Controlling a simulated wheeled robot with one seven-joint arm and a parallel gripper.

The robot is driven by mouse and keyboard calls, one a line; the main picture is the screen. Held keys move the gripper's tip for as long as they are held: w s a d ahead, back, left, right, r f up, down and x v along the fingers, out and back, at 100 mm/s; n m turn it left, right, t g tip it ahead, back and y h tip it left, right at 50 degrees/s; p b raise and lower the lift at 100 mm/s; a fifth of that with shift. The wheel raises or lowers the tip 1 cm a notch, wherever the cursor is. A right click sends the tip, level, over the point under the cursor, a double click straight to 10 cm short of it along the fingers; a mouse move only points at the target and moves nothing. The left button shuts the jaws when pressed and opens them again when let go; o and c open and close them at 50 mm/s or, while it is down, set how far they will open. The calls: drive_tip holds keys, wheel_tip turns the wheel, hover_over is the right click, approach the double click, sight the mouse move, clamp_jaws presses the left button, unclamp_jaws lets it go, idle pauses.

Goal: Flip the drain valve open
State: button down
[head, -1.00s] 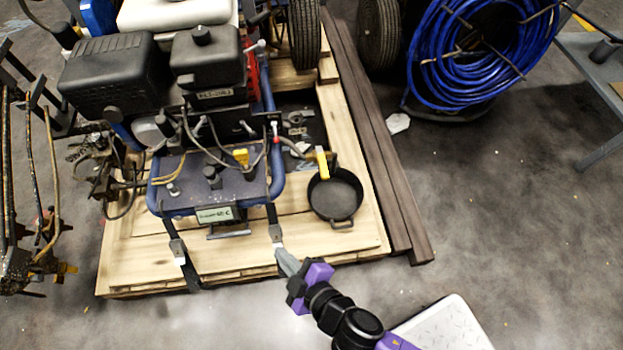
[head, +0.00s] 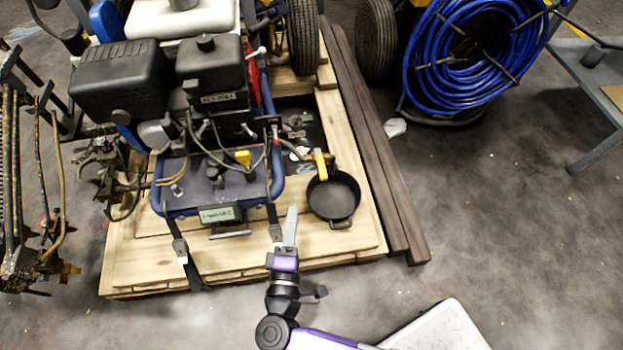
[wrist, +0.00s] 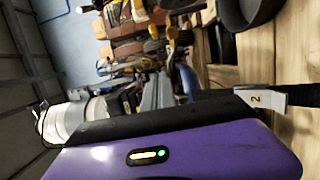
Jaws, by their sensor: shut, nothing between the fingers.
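A yellow lever (head: 319,163), which looks like the drain valve handle, stands over the back left rim of a black pan (head: 334,199) on the wooden pallet. The lever's long side runs roughly front to back in the head view. My gripper (head: 291,212) is shut and empty, its grey fingers pointing away from me over the pallet's front part. It is in front and to the left of the pan, apart from the lever. In the wrist view the pan (wrist: 248,12) shows at the top right. I cannot pick out the lever there with certainty.
The striper machine (head: 212,190) stands on the pallet (head: 130,272) left of the pan, with another yellow handle (head: 243,158) on its deck. Straps (head: 275,222) run down its front. Dark beams (head: 385,180) lie along the right. A blue hose reel (head: 470,55) stands behind right.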

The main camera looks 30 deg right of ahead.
sight(320, 163)
drive_tip(key=shift+d, duration=0.1)
drive_tip(key=w+d+b, duration=0.2)
drive_tip(key=w+d, duration=0.5)
drive_tip(key=d, duration=0.2)
drive_tip(key=shift+w, duration=0.15)
idle(0.4)
